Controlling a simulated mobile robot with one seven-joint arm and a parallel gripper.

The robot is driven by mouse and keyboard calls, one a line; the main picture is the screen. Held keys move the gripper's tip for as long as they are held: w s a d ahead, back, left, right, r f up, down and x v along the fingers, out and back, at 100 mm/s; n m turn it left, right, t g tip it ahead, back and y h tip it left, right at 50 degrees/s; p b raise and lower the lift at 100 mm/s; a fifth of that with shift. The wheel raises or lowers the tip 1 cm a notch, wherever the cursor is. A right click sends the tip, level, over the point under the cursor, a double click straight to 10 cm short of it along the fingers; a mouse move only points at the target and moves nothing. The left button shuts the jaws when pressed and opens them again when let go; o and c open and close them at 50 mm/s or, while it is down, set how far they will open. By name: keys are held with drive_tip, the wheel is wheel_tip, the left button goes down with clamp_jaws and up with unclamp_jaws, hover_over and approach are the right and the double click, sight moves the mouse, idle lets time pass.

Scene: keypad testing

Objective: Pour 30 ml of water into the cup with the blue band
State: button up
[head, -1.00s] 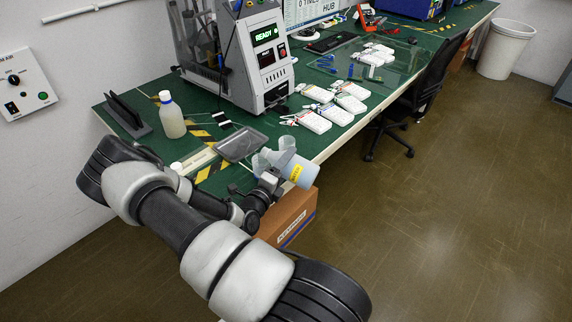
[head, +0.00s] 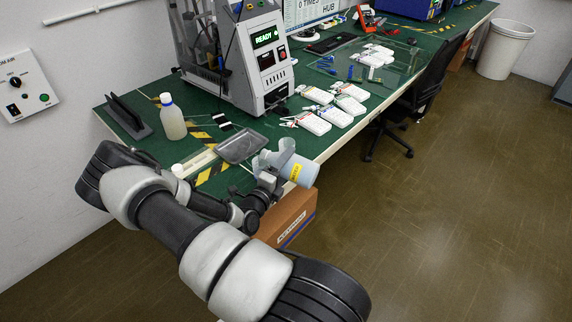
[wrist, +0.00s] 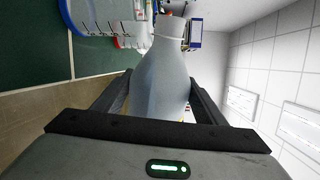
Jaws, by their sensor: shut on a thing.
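I cannot make out a blue band there. Pale things with a blue edge (wrist: 78,18) and a red edge (wrist: 128,40) are cut off in the wrist view. No water stream is visible.
A grey tray (head: 241,146) lies on the green table behind my gripper. A test machine (head: 255,60) and several white keypads (head: 312,122) are behind. A cardboard box (head: 290,216) is below the edge.

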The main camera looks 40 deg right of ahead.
drive_tip(key=shift+r+p, duration=0.3)
idle(0.5)
idle(1.7)
